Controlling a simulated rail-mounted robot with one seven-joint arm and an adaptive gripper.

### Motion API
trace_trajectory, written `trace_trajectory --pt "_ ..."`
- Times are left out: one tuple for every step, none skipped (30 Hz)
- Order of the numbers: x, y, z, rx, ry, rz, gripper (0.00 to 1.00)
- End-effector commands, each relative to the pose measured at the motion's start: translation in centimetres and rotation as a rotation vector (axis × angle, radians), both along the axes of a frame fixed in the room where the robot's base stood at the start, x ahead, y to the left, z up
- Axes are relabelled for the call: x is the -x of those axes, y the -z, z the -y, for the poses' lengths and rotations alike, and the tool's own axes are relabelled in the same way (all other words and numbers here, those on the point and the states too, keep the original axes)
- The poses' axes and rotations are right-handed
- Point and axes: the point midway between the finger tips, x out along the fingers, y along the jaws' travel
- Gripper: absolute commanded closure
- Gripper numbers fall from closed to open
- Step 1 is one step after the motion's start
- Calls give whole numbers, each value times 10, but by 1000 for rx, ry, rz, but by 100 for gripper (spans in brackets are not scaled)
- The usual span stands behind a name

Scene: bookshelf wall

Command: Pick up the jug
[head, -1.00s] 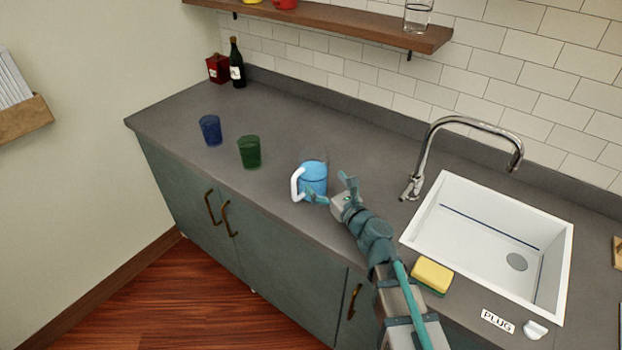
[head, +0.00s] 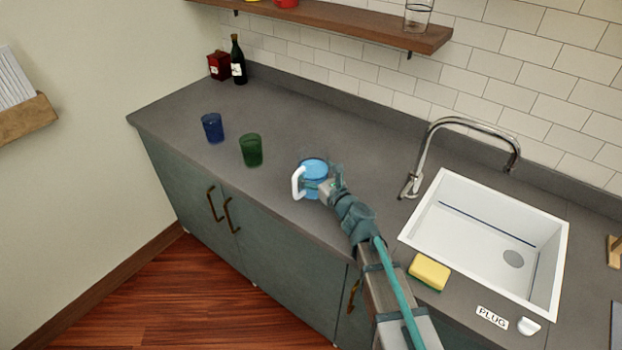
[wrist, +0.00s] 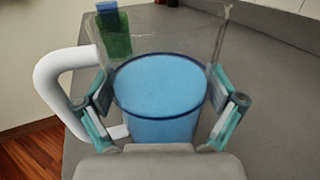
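The jug (head: 314,168) stands on the counter in the head view, clear-walled with blue liquid inside and a white handle on its left. In the wrist view the jug (wrist: 160,95) fills the middle, its handle at left. My gripper (head: 326,187) is at the jug's near right side. In the wrist view my gripper (wrist: 162,100) has its two fingers apart, one on each side of the jug, the left finger between handle and body. The fingers look very close to the walls; I cannot tell whether they touch.
A green cup (head: 251,150) and a blue cup (head: 212,128) stand left of the jug. The sink (head: 490,235) with its faucet (head: 425,160) and a yellow sponge (head: 429,271) are at right. A dark bottle (head: 237,62) stands at the back left. The counter behind the jug is clear.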

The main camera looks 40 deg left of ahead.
Motion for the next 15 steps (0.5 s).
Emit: trace_trajectory --pt "0 0 0 0 0 0 33" --pt "0 0 0 0 0 0 38" --pt "0 0 0 0 0 0 45" --pt "0 0 0 0 0 0 50" --pt "0 0 0 0 0 0 55" --pt "0 0 0 0 0 0 62" --pt "0 0 0 0 0 1 67" --pt "0 0 0 0 0 1 72" --pt "0 0 0 0 0 1 77" --pt "0 -2 0 -2 -1 0 77" --pt "0 -2 0 -2 -1 0 77" --pt "0 -2 0 -2 -1 0 77" --pt "0 -2 0 -2 -1 0 77" --pt "0 -1 0 -2 -1 0 77" --pt "0 -2 0 -2 -1 0 77"
